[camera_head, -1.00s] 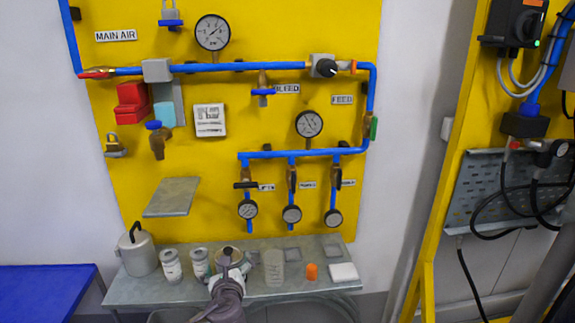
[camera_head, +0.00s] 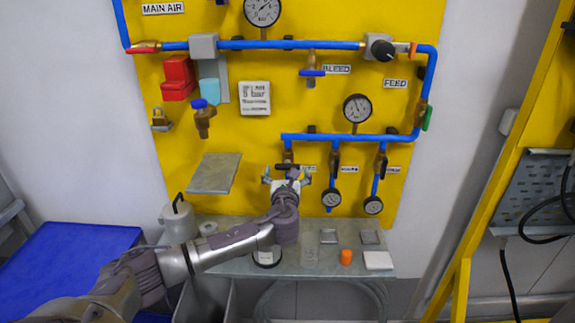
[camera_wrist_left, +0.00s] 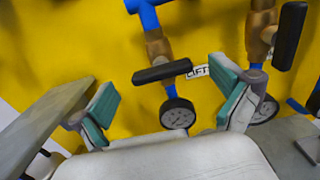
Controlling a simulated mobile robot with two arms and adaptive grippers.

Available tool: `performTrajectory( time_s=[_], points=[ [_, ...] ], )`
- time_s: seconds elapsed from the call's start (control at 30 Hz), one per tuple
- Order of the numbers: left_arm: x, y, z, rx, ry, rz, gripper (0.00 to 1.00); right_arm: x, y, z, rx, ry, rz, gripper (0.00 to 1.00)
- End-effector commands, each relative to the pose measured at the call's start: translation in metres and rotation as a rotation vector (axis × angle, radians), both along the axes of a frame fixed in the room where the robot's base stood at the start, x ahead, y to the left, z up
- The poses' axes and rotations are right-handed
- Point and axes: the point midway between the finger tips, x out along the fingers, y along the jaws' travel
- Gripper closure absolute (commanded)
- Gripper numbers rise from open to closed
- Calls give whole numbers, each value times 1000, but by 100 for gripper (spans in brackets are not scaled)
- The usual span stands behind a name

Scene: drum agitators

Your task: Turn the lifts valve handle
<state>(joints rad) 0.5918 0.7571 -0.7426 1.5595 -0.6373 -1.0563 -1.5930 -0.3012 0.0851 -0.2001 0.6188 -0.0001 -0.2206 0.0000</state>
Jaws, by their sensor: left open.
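The lifts valve handle is a black bar (camera_wrist_left: 162,72) lying across the blue pipe, next to the LIFTS label (camera_wrist_left: 197,72) in the left wrist view. In the head view the handle (camera_head: 287,166) shows just above my left gripper (camera_head: 287,178). This gripper is open and empty, with teal-padded fingers (camera_wrist_left: 168,104) spread to either side of the handle in the wrist view. The handle appears beyond the fingertips, and I see no contact. A round gauge (camera_wrist_left: 177,113) hangs below the valve, between the fingers. My right gripper is out of view.
Two more valves with black handles (camera_head: 336,170) stand to the right. A grey shelf plate (camera_head: 214,173) juts from the panel at left, close to the left finger in the wrist view. The bench (camera_head: 215,265) below carries a grey can (camera_head: 179,220) and an orange cap (camera_head: 346,257).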

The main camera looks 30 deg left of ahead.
Motion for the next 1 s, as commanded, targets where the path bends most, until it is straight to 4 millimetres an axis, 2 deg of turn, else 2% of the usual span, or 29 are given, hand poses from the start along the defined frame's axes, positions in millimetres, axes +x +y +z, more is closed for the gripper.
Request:
performTrajectory(
  time_s=[0.2, 0.5, 0.57, 0.87, 1.0],
  points=[
    [15, 9, 0, -1, 1, 0, 0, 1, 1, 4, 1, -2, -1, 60],
    [17, 10, 0, -1, -1, -1, 0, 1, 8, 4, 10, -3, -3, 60],
    [17, 10, 0, -1, -1, -1, 8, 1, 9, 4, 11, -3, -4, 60],
    [16, 10, -1, 0, 0, -1, 58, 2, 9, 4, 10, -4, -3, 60],
    [16, 10, -1, -4, -1, -1, 60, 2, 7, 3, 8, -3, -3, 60]
  ],
)
